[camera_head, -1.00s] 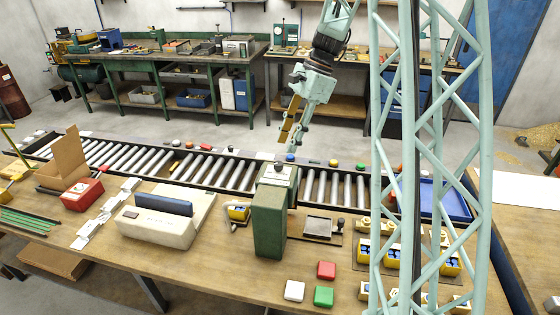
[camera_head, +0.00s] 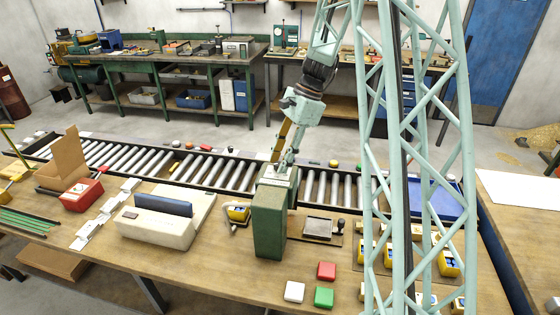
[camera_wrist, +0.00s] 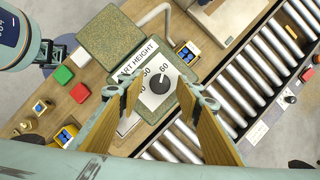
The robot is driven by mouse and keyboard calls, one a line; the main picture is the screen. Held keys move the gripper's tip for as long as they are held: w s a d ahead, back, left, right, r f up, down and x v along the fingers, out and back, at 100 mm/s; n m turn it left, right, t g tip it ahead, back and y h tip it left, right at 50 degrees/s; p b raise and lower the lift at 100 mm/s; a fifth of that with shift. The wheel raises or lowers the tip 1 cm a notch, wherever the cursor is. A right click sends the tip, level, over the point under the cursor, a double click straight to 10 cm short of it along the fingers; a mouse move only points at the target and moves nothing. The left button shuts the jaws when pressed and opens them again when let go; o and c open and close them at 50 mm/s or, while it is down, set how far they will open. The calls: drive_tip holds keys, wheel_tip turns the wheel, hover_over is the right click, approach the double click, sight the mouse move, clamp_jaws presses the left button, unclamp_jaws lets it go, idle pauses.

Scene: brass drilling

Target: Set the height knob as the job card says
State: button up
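The height knob (camera_wrist: 160,84) is a dark round knob with a pointer, on a white dial plate (camera_wrist: 136,70) lettered "…RT HEIGHT", with 50 and 60 readable. The dial is on top of a green machine (camera_head: 268,222) on the bench. My gripper (camera_wrist: 159,88) is open, its two tan fingers apart on either side of the knob in the wrist view. I cannot tell whether they touch it. In the head view my gripper (camera_head: 282,158) is just above the machine top, which hides the knob. I cannot make out the job card.
Red (camera_head: 326,270), green (camera_head: 323,296) and white (camera_head: 294,291) blocks stand on the bench in front. A roller conveyor (camera_head: 215,170) runs behind the machine. A white holder (camera_head: 165,222) is to the left. Yellow bins (camera_head: 447,264) stand to the right.

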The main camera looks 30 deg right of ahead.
drive_tip(key=c, duration=0.8)
drive_tip(key=shift+c, duration=0.2)
drive_tip(key=shift+n, duration=0.4)
drive_tip(key=n+g+p, duration=0.1)
drive_tip(key=n, duration=0.1)
drive_tip(key=n+g+p, duration=0.1)
drive_tip(key=n, duration=0.1)
drive_tip(key=shift+w+r, duration=0.1)
drive_tip(key=shift+w, duration=0.1)
drive_tip(key=n+g+h+p, duration=0.1)
drive_tip(key=n, duration=0.2)
drive_tip(key=n+g+p, duration=0.1)
drive_tip(key=n, duration=0.3)
drive_tip(key=shift+w+a+h, duration=0.1)
drive_tip(key=shift+w+h, duration=0.05)
drive_tip(key=shift+h, duration=0.25)
drive_tip(key=o, duration=0.8)
